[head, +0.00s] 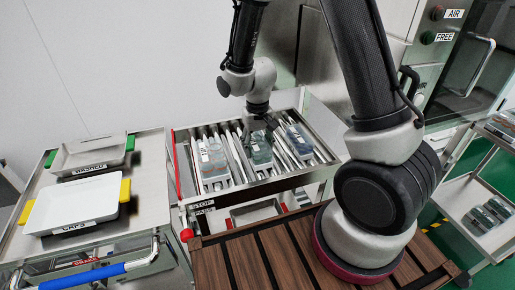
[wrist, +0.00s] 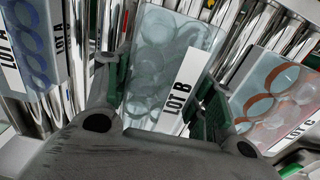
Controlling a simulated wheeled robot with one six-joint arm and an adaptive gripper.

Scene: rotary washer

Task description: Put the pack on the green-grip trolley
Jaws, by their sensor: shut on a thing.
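My gripper (head: 258,132) is over the rack of metal bars. It is shut on the middle clear pack (head: 261,155), labelled LOT B in the wrist view (wrist: 165,65), with one green-padded finger at each side. The pack appears level with its neighbours; I cannot tell whether it is lifted. The LOT A pack (wrist: 32,45) and the LOT C pack (wrist: 280,100) lie on either side. A trolley (head: 150,190) at left has a blue grip (head: 97,275). Another trolley (head: 460,195) stands at right; no green grip is clearly visible on it.
On the left trolley are a green-handled tray (head: 92,152) and a white yellow-handled tray (head: 75,205). The rack (head: 290,178) has a raised metal rim, with a red lever (head: 186,235) at its left. Several packs (head: 490,213) sit on the right trolley. A slatted wooden surface (head: 255,260) lies in front.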

